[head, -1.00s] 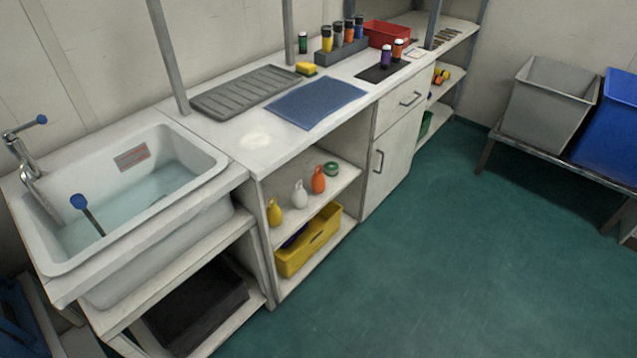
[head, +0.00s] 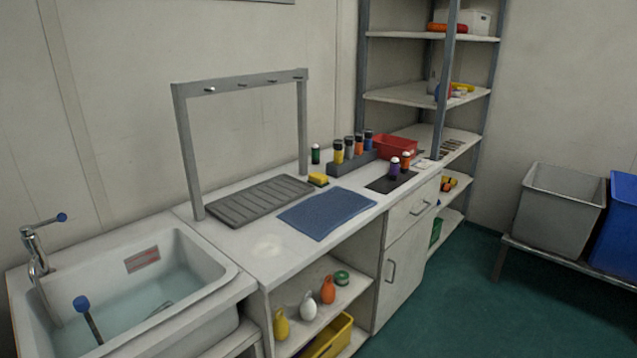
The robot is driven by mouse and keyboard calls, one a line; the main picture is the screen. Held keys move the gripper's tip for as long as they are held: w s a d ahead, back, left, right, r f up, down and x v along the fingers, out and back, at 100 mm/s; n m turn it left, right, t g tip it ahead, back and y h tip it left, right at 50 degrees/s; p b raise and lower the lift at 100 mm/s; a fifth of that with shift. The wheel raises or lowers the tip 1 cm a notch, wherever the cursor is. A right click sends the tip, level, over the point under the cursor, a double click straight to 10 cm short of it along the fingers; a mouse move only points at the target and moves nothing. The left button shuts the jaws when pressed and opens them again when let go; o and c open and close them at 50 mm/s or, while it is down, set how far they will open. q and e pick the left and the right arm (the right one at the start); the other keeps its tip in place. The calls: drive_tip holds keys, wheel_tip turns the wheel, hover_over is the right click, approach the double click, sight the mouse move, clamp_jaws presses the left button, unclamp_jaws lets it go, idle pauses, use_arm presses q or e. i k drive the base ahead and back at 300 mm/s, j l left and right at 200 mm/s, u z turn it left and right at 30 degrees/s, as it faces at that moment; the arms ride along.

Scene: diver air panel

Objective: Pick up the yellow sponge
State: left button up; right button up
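The yellow sponge (head: 318,179) lies on the white counter (head: 225,240), near the wall side. It sits just right of the grey ribbed drain mat (head: 258,203) and behind the blue cloth (head: 326,213). Nothing covers it. Neither of my grippers shows in the head view.
A grey rack frame (head: 240,85) with hooks stands over the drain mat, its right post just left of the sponge. A dark holder (head: 352,162) with several bottles and a green-and-black bottle (head: 315,154) stand near the sponge. A sink (head: 215,262) is at left; green floor (head: 440,310) is clear at right.

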sight(320, 180)
drive_tip(key=u, duration=0.45)
drive_tip(key=i+l+u, duration=0.1)
drive_tip(key=l+u, duration=0.4)
drive_tip(key=l, duration=0.25)
drive_tip(key=l+u, duration=0.5)
drive_tip(key=l, duration=0.25)
